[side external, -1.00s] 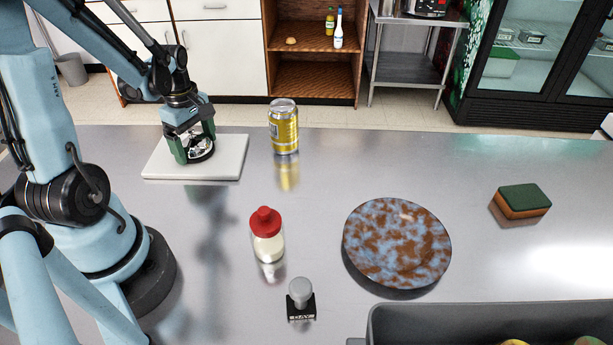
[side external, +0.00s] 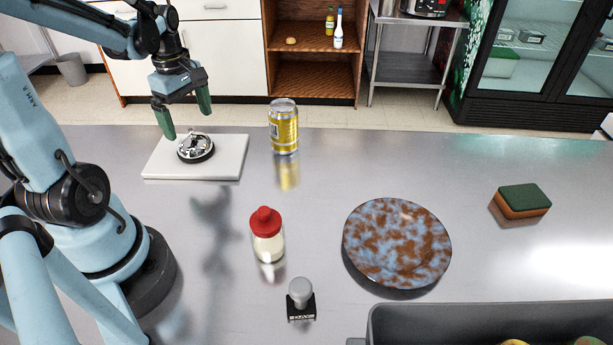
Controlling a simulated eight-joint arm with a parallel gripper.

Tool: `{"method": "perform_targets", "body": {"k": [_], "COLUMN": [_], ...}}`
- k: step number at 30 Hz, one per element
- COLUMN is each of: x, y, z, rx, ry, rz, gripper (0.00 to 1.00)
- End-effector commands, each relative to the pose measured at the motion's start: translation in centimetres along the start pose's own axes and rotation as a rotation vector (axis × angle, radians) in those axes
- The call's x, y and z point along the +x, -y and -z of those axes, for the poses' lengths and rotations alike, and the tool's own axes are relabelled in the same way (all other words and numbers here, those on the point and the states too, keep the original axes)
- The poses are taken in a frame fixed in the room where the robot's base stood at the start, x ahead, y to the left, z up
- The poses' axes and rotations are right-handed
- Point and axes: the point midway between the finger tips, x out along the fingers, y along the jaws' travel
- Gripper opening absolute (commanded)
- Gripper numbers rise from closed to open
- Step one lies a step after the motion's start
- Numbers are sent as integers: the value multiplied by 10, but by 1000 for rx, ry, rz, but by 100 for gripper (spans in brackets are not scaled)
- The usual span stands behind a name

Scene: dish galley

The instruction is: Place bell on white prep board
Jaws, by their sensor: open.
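The bell (side external: 196,147), silver with a black base, rests on the white prep board (side external: 222,168) at the back left of the counter. It sits near the middle of the board, apart from the gripper. My gripper (side external: 188,122) is open and empty above the bell, with its two green fingers spread wide. The fingertips are clear of the bell.
A yellow can (side external: 284,130) stands just right of the board. A red-capped bottle (side external: 267,240), a stamp (side external: 300,299), a mottled plate (side external: 397,243) and a sponge (side external: 521,200) are spread across the counter. A grey bin (side external: 490,318) is at the front right.

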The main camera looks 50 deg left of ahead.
Motion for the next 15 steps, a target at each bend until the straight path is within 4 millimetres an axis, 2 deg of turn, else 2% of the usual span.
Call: {"method": "perform_targets", "body": {"k": [7,15], "x": [-33,-51], "y": [0,0], "z": [0,-1], "rx": [0,9], "ry": [0,-1], "rz": [0,-3], "gripper": [100,100]}}
